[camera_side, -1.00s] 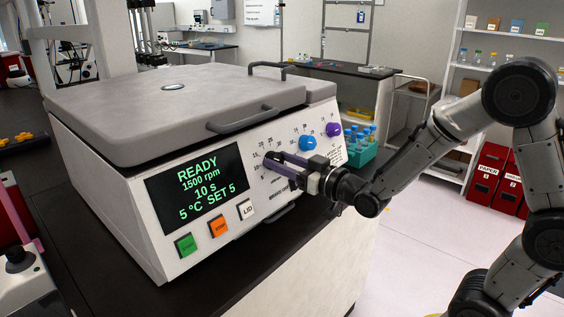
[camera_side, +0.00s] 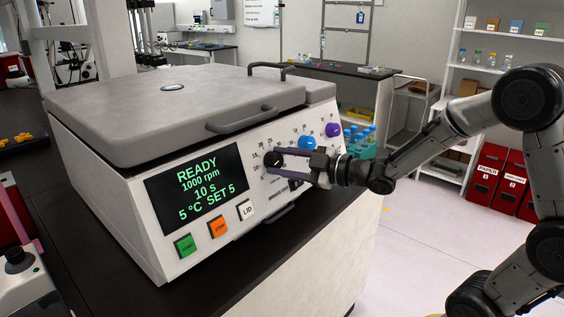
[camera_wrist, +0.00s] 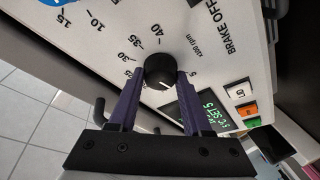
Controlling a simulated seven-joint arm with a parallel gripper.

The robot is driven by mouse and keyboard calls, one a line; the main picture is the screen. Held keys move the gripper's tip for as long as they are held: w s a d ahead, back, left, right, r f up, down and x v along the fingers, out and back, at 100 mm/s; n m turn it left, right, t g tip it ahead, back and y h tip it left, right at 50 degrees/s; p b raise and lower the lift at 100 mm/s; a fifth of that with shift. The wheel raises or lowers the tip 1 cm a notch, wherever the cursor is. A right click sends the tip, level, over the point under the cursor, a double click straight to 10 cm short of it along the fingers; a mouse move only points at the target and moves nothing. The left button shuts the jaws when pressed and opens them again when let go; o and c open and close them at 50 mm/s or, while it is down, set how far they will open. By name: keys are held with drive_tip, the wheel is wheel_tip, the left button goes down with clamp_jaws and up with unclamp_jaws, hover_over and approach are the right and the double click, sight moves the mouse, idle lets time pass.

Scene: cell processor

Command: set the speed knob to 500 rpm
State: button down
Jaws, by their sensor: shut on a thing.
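The black speed knob (camera_side: 274,160) is on the front panel of the white centrifuge. My gripper (camera_side: 279,160) reaches it from the right, with its purple fingers shut on either side of the knob. In the wrist view the knob (camera_wrist: 159,71) sits between the two fingertips (camera_wrist: 160,78), and a white pointer line shows on its face. Scale numbers ring it, with "x100 rpm" printed beside them. The display (camera_side: 197,184) reads READY, 1000 rpm, 10 s, 5 °C, SET 5.
A blue knob (camera_side: 307,142) and a purple knob (camera_side: 333,130) are up and right on the panel. Green (camera_side: 185,245), orange (camera_side: 218,227) and white LID (camera_side: 245,209) buttons lie below the display. A lid handle (camera_side: 240,120) juts out above. A teal tube rack stands to the right.

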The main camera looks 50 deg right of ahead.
drive_tip(key=shift+d+n+g+y, duration=0.1)
drive_tip(key=shift+n+g+y, duration=0.25)
drive_tip(key=shift+n, duration=0.9)
drive_tip(key=shift+n+g+y, duration=0.15)
drive_tip(key=shift+n+g, duration=0.3)
drive_tip(key=shift+n, duration=0.8)
drive_tip(key=shift+c, duration=1.7)
unclamp_jaws()
drive_tip(key=v, duration=1.3)
drive_tip(key=shift+s, duration=0.4)
drive_tip(key=shift+r, duration=0.15)
